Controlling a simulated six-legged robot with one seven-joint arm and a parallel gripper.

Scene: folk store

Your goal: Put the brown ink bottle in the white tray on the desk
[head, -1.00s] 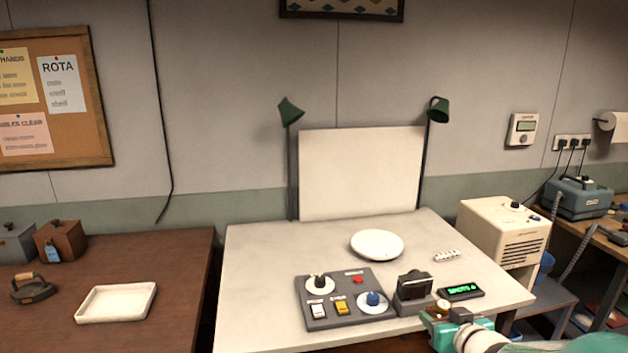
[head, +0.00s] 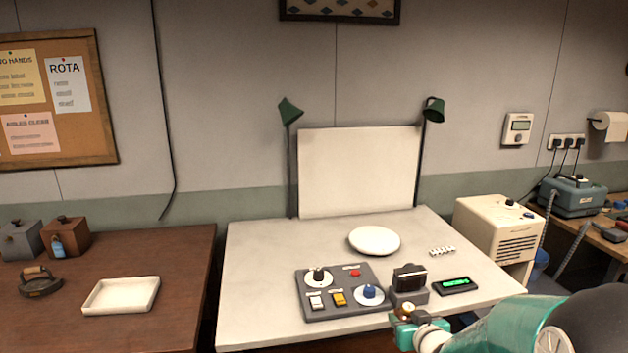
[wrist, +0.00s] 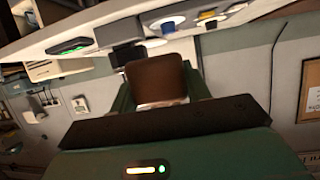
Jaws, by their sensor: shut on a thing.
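My gripper (head: 407,318) is at the lower right in the head view, in front of the white table's front edge. It is shut on the brown ink bottle, whose brown side (wrist: 156,80) fills the space between the green fingers in the wrist view. In the head view only a small brown and pale part of the bottle shows at the fingertips. The white tray (head: 121,296) is empty and lies on the dark brown desk at the left, well apart from my gripper.
The white table (head: 255,270) stands between my gripper and the desk (head: 185,262). On it are a grey control panel (head: 322,309), a white round plate (head: 374,241), a dark block and a green display (head: 455,286). An iron (head: 41,284) and two boxes stand near the tray.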

